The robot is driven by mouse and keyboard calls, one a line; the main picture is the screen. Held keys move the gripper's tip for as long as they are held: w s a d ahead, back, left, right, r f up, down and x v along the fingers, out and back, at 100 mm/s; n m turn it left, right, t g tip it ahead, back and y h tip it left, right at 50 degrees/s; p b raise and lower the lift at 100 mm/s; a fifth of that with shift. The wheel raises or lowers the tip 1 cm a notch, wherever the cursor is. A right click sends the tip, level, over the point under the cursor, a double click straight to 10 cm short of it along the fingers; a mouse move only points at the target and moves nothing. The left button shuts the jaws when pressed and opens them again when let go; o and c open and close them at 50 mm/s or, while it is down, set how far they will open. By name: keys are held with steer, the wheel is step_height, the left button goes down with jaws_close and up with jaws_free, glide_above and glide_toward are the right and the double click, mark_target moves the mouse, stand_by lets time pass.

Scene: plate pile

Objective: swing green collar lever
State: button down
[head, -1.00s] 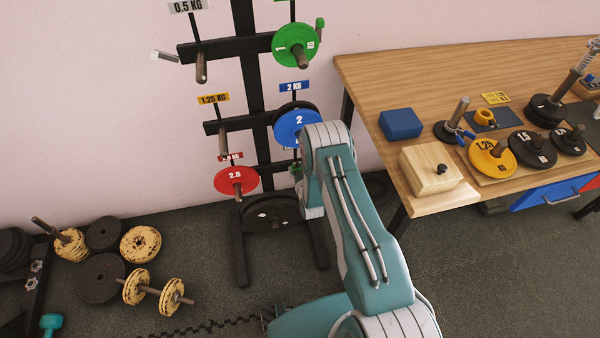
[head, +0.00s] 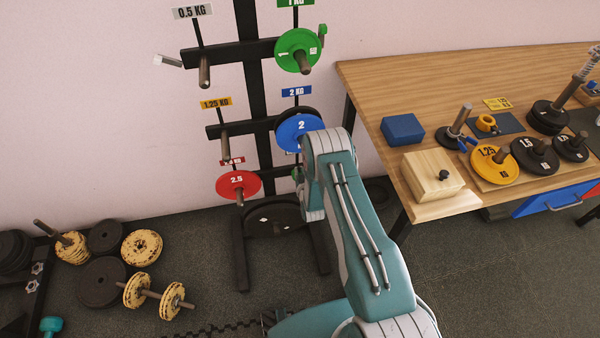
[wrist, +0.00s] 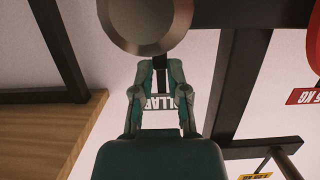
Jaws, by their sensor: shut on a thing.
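A big grey round end (wrist: 150,22) is just above the fingertips. A label reading "COLLAR", partly covered, is behind the fingers. In the head view my arm hides the gripper; a small green part (head: 297,173) shows beside my arm, below the blue 2 kg plate (head: 299,132).
The black plate rack (head: 247,75) holds a green plate (head: 297,50) and a red plate (head: 238,186). A wooden table (head: 425,80) with a wooden box (head: 433,178) and plates is at the right. Dumbbells and loose plates lie on the floor at the left.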

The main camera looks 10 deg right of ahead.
mark_target(300, 172)
steer(key=shift+w+f, duration=0.1)
steer(key=shift+w, duration=0.35)
stand_by(0.8)
steer(key=shift+w+f, duration=0.35)
stand_by(1.0)
steer(key=shift+s+f, duration=0.1)
steer(key=shift+f, duration=0.7)
stand_by(0.9)
steer(key=c, duration=0.7)
jaws_free()
steer(key=shift+d, duration=0.15)
steer(key=shift+s, duration=0.4)
steer(key=v, duration=0.3)
steer(key=r+v, duration=0.1)
steer(key=v, duration=0.6)
steer(key=shift+w+a+r, duration=0.15)
steer(key=shift+a+r, duration=0.1)
steer(key=shift+r, duration=0.1)
